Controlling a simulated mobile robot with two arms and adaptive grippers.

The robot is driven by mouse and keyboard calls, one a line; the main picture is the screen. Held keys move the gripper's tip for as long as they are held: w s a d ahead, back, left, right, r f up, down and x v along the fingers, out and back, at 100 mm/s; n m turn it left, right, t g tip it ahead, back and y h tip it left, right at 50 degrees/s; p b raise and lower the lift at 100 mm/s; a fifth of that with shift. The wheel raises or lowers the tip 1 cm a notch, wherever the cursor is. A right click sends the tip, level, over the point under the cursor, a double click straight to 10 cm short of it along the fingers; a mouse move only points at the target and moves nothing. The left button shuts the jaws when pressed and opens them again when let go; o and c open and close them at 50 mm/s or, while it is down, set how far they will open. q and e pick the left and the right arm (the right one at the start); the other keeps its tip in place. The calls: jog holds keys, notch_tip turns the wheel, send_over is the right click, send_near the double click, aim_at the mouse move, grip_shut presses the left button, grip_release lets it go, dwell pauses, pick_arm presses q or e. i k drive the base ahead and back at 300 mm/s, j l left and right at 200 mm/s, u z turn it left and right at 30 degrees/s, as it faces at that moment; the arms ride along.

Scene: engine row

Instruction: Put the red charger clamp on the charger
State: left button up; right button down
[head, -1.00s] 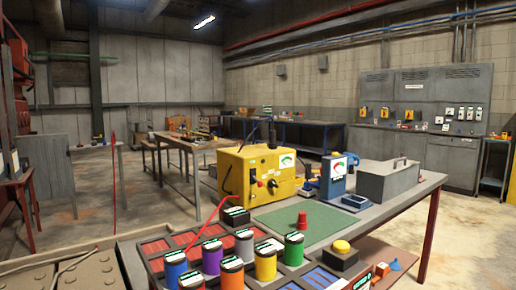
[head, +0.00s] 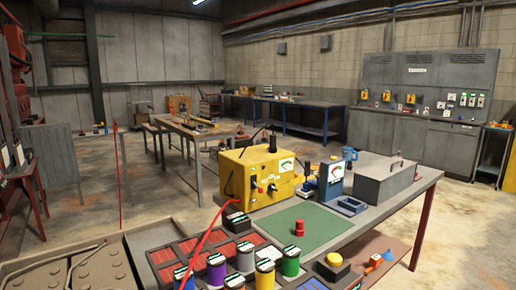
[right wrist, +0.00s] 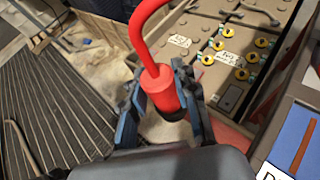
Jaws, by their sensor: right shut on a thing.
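The yellow charger (head: 258,178) stands on the workbench in the head view, with a dial, dark knobs and dark leads on top. In the right wrist view my right gripper (right wrist: 161,98) is shut around a red cylindrical clamp (right wrist: 160,88). A red cable (right wrist: 146,25) rises from the clamp's top. The clamp's lower end is partly hidden by the fingers. A red cable (head: 203,250) also runs in front of the charger in the head view. My left gripper is in neither current view, and the head view shows neither gripper.
A green mat (head: 325,224) bears a small red piece (head: 299,228). A blue meter (head: 336,178) and grey box (head: 378,182) stand to its right. Several coloured spools, including a green one (head: 291,262), stand in front. The right wrist view shows yellow-ringed terminals (right wrist: 227,57).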

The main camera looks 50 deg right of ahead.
aim_at(249, 157)
jog(key=k+l+z, duration=0.15)
jog(key=k+z, duration=0.2)
jog(key=k, duration=0.3)
jog(key=z, duration=1.95)
jog(key=i+z, duration=0.75)
jog(key=i+j+z, duration=0.15)
jog(key=z, duration=0.25)
jog(key=i+j+u, duration=0.2)
jog(key=i, duration=1.65)
jog(key=i+l+u, duration=0.15)
jog(key=u, duration=1.65)
